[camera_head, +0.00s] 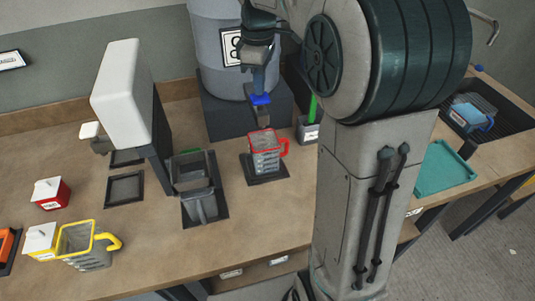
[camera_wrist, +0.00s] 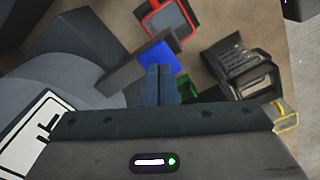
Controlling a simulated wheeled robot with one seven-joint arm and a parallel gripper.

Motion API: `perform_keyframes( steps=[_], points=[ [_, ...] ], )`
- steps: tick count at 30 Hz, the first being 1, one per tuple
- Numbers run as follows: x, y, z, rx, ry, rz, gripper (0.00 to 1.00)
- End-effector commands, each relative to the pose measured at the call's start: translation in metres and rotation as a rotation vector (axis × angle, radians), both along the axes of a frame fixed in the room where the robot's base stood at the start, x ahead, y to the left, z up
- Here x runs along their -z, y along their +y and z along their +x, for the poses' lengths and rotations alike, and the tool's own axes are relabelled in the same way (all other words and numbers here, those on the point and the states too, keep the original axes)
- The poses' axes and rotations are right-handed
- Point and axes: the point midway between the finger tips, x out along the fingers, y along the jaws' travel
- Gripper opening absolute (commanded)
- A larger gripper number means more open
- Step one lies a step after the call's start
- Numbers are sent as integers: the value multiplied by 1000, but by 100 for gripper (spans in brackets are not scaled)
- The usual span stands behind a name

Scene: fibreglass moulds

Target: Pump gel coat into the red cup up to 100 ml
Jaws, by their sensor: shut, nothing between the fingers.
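The red cup (camera_head: 265,155) stands upright on a dark square pad (camera_head: 250,177), its red handle to the right. It is a grey see-through measure with a red rim; its inside looks grey, and I cannot read the level. It also shows at the top of the wrist view (camera_wrist: 170,18). The grey drum (camera_head: 213,45) stands behind it with a dark spout carrying a blue press pad (camera_head: 261,100), which also shows in the wrist view (camera_wrist: 160,54). My gripper (camera_head: 259,88) is shut and empty, fingers pointing down over the blue pad; I cannot tell whether they touch it.
A dark holder with a grey vessel (camera_head: 200,205) stands left of the cup, beside a white-topped dispenser (camera_head: 125,95). A yellow cup (camera_head: 85,245) and small red box (camera_head: 50,193) are at far left. A dark pot with a green handle (camera_head: 308,130) stands right of the drum.

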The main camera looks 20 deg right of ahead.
Motion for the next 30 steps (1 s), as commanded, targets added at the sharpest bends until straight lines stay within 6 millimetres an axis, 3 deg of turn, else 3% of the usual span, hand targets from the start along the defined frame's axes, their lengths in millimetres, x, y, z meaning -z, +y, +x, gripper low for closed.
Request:
perform_keyframes(
  steps=[25,30],
  points=[
    [37,0,0,0,2,0,0],
    [34,0,0,0,2,0,0]
  ],
)
